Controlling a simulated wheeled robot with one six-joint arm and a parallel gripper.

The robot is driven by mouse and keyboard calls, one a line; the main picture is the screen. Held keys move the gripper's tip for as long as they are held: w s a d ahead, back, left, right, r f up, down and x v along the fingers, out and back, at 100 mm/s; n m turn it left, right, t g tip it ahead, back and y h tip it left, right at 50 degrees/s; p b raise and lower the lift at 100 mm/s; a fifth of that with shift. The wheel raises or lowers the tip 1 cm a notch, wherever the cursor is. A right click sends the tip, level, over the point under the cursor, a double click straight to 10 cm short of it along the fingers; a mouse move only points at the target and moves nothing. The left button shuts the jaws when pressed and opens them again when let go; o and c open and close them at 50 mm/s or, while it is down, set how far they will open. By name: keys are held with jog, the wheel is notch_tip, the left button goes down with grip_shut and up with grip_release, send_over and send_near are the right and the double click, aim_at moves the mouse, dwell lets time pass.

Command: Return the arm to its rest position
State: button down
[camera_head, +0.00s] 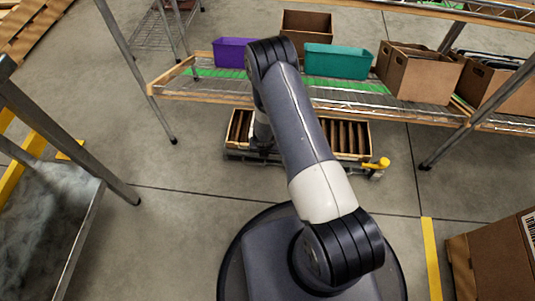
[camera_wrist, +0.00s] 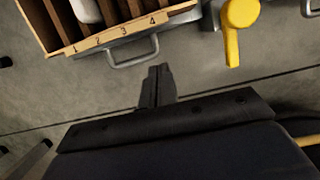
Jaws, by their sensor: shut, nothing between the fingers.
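My gripper (camera_wrist: 157,84) shows in the wrist view with its dark fingers together and nothing between them. It points towards a wooden slotted crate (camera_wrist: 128,30) with a metal handle and numbered slots, and looks apart from it. In the head view my arm stretches forward from my base towards the shelf, and its far end bends down in front of the crate (camera_head: 353,157). The fingers are not clearly visible there, being mostly behind my arm.
A wire shelf (camera_head: 400,92) holds a purple bin (camera_head: 230,53), a teal bin (camera_head: 336,62) and cardboard cartons (camera_head: 424,75). A yellow knob (camera_head: 377,164) stands beside the crate. A metal table (camera_head: 45,225) is at left, a carton (camera_head: 500,262) at lower right. Floor between is clear.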

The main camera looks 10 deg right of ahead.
jog(key=p+v, duration=0.1)
jog(key=v, duration=0.3)
jog(key=shift+s+r, duration=0.15)
jog(key=shift+r, duration=0.15)
jog(key=shift+f, duration=0.15)
